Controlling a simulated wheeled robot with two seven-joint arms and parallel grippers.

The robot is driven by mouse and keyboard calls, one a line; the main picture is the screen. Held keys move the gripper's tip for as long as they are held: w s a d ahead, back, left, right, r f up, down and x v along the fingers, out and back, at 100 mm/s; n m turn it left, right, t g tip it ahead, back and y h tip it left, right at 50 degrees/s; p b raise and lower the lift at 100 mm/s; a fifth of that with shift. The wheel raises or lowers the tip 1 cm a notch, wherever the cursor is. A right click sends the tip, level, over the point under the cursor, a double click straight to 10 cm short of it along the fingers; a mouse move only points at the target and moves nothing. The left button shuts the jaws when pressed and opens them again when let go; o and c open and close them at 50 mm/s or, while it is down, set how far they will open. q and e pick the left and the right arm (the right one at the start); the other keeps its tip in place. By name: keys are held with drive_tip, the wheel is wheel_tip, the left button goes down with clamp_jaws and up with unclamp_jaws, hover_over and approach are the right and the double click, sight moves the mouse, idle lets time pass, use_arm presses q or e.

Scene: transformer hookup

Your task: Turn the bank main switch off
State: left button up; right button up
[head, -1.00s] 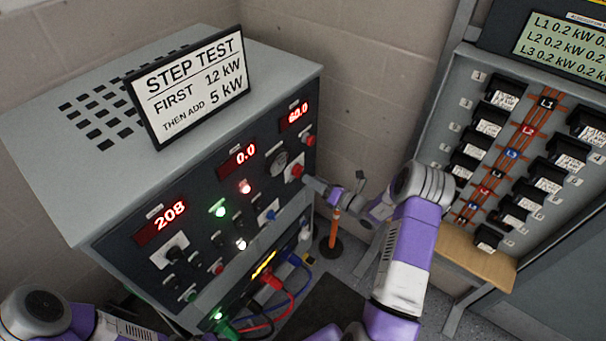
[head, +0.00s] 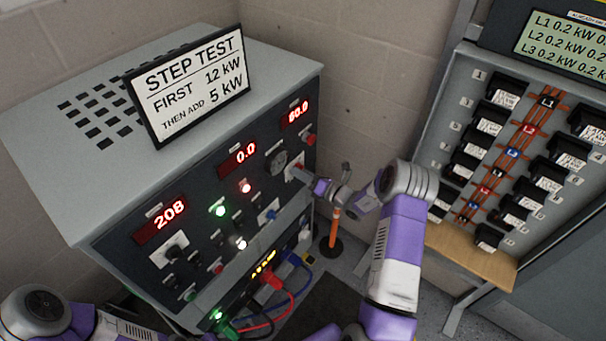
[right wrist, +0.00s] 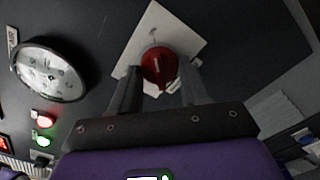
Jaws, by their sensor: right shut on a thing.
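The bank main switch looks to be the red rotary knob (right wrist: 158,66) on a square white plate (right wrist: 182,35) at the right end of the dark front panel (head: 205,215). In the right wrist view the knob sits between the two fingers of my right gripper (head: 301,174), which is shut on it. A pale pointer line shows on the knob's face. In the head view the gripper reaches the plate from the right and mostly hides the knob. My left arm shows at the lower left, but its gripper is out of view.
A round dial (right wrist: 48,70) and lit red and green lamps are left of the knob. A red button (head: 310,140) is above it. Red and blue cables (head: 290,300) hang below the panel. A breaker board (head: 500,150) stands at the right, and an orange post (head: 334,228) stands behind my arm.

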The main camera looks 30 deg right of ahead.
drive_tip(key=shift+n, duration=0.3)
drive_tip(key=shift+c, duration=0.2)
drive_tip(key=shift+d+f+n+b, duration=0.1)
drive_tip(key=shift+d+n+b, duration=0.05)
drive_tip(key=shift+n+b, duration=4.15)
drive_tip(key=shift+d+f+n+b, duration=0.1)
drive_tip(key=shift+n+b, duration=4)
drive_tip(key=shift+n, duration=0.4)
drive_tip(key=shift+r, duration=0.1)
drive_tip(key=o, duration=1)
drive_tip(key=shift+w, duration=0.1)
drive_tip(key=shift+o, duration=0.2)
